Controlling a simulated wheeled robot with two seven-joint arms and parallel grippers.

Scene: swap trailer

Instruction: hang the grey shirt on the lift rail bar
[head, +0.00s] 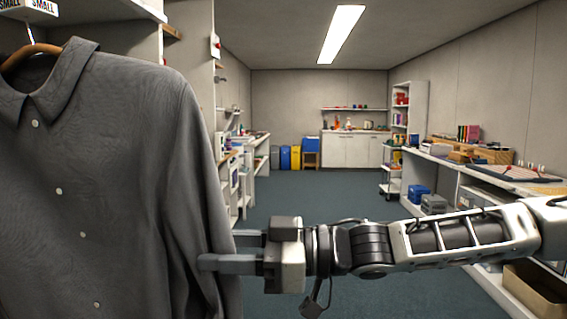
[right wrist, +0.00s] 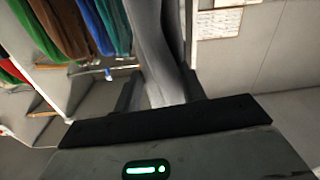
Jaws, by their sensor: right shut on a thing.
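The grey shirt (head: 95,180) fills the left of the head view, hanging upright on a wooden hanger (head: 32,50). The hanger's hook rises to just below a white block marked SMALL; what it hangs from is not clear. My right gripper (head: 220,250) reaches in from the right and is shut on the shirt's sleeve at the garment's right edge. In the right wrist view the grey sleeve (right wrist: 160,50) runs down between the two fingers. My left gripper is not in view. I cannot make out the lift rail bar.
Several coloured garments (right wrist: 70,28) hang at the upper left of the right wrist view. A white shelf unit (head: 186,70) stands behind the shirt. A long workbench (head: 480,175) with boxes and tools lines the right wall. The floor aisle (head: 320,195) between is clear.

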